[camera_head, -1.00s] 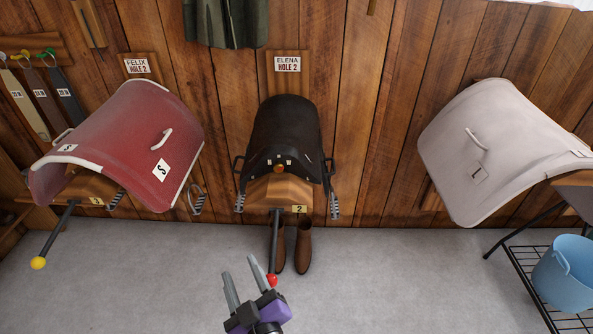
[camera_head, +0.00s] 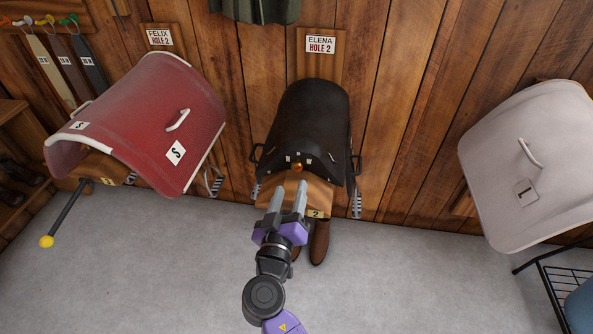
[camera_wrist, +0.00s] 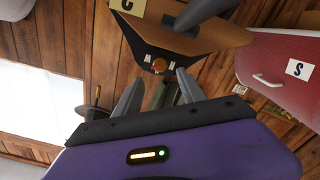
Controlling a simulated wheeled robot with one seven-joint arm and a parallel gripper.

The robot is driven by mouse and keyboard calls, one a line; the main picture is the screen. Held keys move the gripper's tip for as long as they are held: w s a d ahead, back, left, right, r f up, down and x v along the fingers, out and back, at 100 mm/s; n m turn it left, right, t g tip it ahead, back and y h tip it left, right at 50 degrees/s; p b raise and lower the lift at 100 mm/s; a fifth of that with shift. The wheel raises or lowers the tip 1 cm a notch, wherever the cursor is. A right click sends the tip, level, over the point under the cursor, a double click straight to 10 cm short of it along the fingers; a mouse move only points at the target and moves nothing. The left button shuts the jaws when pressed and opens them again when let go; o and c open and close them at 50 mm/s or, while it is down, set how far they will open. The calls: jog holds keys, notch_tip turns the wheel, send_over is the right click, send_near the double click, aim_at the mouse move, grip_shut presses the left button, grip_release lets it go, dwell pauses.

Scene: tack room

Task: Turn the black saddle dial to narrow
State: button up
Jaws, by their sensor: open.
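The black saddle (camera_head: 306,115) sits on a wooden rack under the ELENA HOLE 2 sign (camera_head: 320,43). Its small orange-brown dial (camera_head: 298,167) is at the front edge, just below small white letter marks. In the wrist view the dial (camera_wrist: 159,65) shows beyond my fingertips with white marks around it; which mark it points to is too small to tell. My gripper (camera_head: 289,190) is open and empty, a little below and in front of the dial, apart from it. In the wrist view the two fingers (camera_wrist: 160,85) stand apart on either side of the dial's line.
A red saddle (camera_head: 150,120) hangs at the left, with a yellow-tipped rod (camera_head: 47,241) sticking out below. A pale saddle (camera_head: 530,165) is at the right, above a black wire rack (camera_head: 560,285). Brown boots (camera_head: 319,243) stand under the black saddle. The grey floor in front is mostly clear.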

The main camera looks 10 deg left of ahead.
aim_at(296, 168)
jog(key=w, duration=0.6)
jog(key=shift+w+d+p, duration=0.1)
jog(key=shift+w+p, duration=0.2)
jog(key=shift+w, duration=0.1)
grip_shut()
